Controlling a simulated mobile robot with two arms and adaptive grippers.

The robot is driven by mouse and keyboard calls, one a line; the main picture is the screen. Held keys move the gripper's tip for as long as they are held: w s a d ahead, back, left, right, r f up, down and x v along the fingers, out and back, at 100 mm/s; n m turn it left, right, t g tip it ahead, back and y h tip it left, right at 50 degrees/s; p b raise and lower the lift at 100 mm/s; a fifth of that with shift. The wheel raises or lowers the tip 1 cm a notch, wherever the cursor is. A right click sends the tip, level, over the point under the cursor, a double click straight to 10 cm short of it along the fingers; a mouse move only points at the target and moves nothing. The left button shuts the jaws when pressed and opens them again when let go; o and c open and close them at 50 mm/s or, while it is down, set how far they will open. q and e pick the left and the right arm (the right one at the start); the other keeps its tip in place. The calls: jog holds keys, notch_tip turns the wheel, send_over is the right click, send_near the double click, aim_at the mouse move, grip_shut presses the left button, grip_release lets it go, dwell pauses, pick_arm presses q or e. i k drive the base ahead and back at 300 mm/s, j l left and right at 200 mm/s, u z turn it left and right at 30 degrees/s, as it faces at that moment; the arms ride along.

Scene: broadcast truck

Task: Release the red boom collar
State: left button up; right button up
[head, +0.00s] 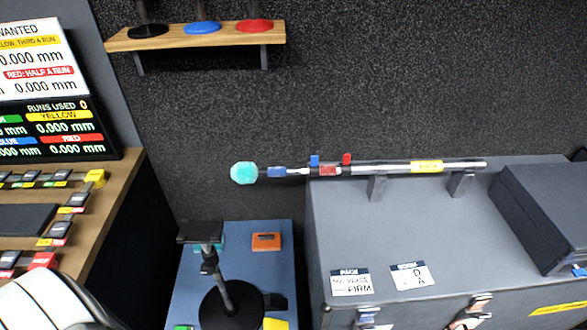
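The boom (390,169) is a pale telescoping pole lying level on two grey supports (461,184) on a large grey case. A red band, apparently the red collar (328,170), is around it left of the supports. A small red knob (346,159) stands up just right of the band. A blue knob (314,160) stands up just left of it. A blue band (277,172) is further left, and a yellow band (427,166) lies between the supports. A teal ball (244,173) tips the left end.
A black stand (229,297) rises over a blue surface (270,275). A wooden console (118,190) with a display (50,115) is left. A shelf (200,37) hangs above.

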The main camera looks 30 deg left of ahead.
aim_at(347, 159)
jog(key=j+z, duration=0.2)
jog(key=z, duration=0.15)
jog(key=k+j+z, duration=0.1)
jog(key=z, duration=0.25)
jog(key=k+j+z, duration=0.15)
jog(key=z, duration=0.2)
